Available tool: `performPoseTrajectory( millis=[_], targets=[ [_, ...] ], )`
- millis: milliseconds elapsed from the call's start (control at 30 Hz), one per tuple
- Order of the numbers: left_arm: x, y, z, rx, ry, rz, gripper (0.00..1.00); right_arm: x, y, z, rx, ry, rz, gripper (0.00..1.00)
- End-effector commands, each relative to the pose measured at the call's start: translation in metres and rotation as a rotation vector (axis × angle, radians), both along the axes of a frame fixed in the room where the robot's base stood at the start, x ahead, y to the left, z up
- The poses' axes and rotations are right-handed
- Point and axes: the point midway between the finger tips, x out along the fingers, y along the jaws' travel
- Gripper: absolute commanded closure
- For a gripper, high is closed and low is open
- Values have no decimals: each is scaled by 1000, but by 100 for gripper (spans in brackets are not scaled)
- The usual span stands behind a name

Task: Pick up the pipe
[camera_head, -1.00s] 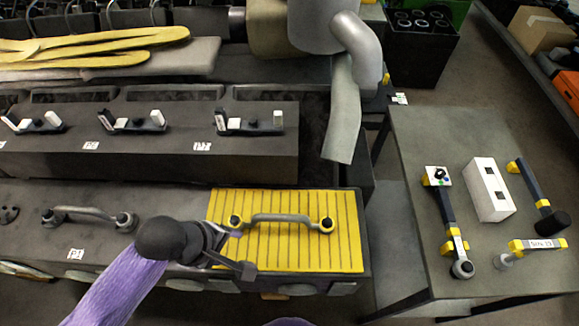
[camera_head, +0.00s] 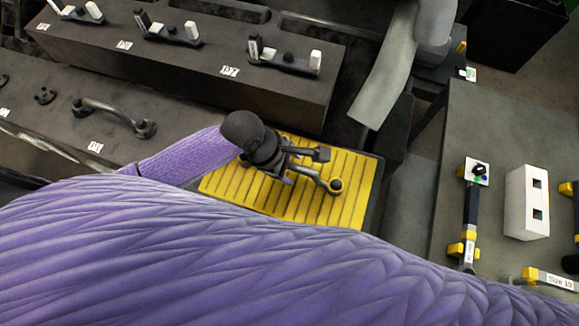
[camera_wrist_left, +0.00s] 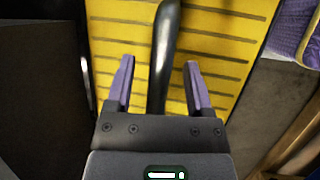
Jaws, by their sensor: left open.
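The pipe is a dark grey tube on the ribbed yellow mat (camera_head: 362,180). In the head view only its right end (camera_head: 325,181), with a yellow ring, shows; my left gripper (camera_head: 306,167) hides much of the rest. In the left wrist view the pipe (camera_wrist_left: 164,50) runs between the two purple fingertips of my left gripper (camera_wrist_left: 160,63). The fingers are open, one on each side, with a gap showing on both sides. The yellow mat (camera_wrist_left: 220,48) lies beneath. My right gripper is not in view.
A similar pipe (camera_head: 105,112) lies on the dark block at left. A long dark block (camera_head: 200,75) with several brackets stands behind. A side table (camera_head: 500,125) at right holds tools and a white box (camera_head: 527,203). My large purple arm fills the foreground.

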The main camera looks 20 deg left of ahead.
Motion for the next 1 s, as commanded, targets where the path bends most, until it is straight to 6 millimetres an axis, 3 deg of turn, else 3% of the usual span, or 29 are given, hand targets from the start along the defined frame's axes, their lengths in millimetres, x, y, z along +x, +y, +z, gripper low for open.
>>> performPoseTrajectory(
  millis=[100, 400, 867, 1000],
  targets=[
    [0, 0, 1, 0, 0, 0, 37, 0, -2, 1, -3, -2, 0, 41],
    [0, 1, 1, 0, 0, 0, 100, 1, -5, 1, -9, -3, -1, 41],
    [0, 1, 2, 0, -2, 1, 100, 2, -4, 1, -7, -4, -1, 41],
    [1, 0, 26, -2, -3, -1, 100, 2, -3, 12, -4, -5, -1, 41]
  ],
)
